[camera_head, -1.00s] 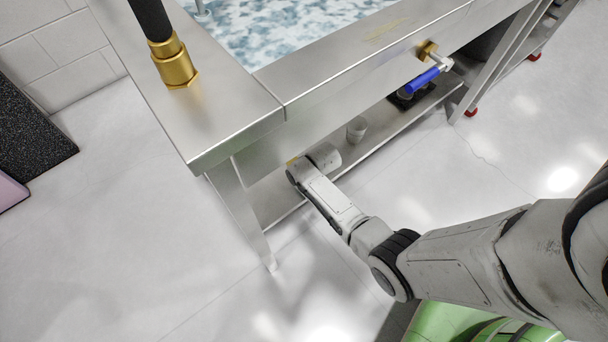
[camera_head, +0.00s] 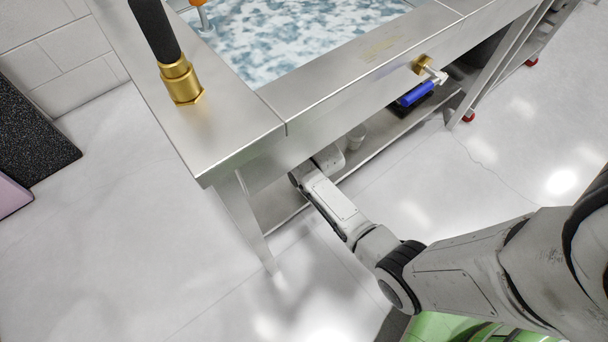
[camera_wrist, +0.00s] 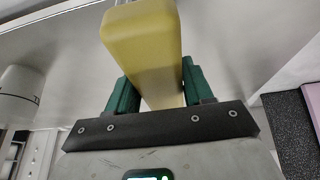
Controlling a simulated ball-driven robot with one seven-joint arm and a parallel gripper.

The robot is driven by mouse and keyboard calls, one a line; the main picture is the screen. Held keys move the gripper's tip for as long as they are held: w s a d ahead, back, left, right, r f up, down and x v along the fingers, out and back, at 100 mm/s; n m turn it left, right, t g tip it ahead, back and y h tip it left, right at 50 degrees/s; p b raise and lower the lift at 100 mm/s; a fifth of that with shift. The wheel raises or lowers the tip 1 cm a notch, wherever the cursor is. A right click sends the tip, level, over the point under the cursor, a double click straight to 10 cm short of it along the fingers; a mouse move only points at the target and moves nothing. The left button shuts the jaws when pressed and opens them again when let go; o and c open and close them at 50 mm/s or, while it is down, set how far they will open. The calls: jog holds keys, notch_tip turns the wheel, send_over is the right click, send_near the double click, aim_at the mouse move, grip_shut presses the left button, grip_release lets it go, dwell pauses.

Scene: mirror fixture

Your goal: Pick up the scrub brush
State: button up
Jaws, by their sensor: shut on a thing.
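A yellow block-like thing (camera_wrist: 145,45), which I take for the scrub brush, stands between the two green fingers in the wrist view. My gripper (camera_wrist: 158,88) is shut on it, with one finger on each side. Its far end runs up toward the top of the wrist view, and bristles cannot be made out. In the head view my wrist reaches under the front edge of the steel sink counter, so the gripper fingers and the brush are hidden there.
The steel counter (camera_head: 240,135) overhangs my wrist, and a table leg (camera_head: 243,220) stands just left of it. A lower shelf (camera_head: 375,148) holds a grey cup (camera_head: 356,136). Floor in front is clear.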

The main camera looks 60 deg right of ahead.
jog(key=s+r+p, duration=0.1)
jog(key=s+r, duration=0.1)
jog(key=r, duration=0.1)
jog(key=s+a+r+p, duration=0.1)
jog(key=r, duration=0.1)
jog(key=shift+s+p, duration=0.3)
jog(key=shift+s, duration=0.05)
jog(key=s+a+r+p, duration=0.2)
jog(key=s+r+p, duration=0.1)
jog(key=s, duration=0.6)
jog(key=shift+a+r, duration=0.35)
jog(key=shift+r, duration=0.05)
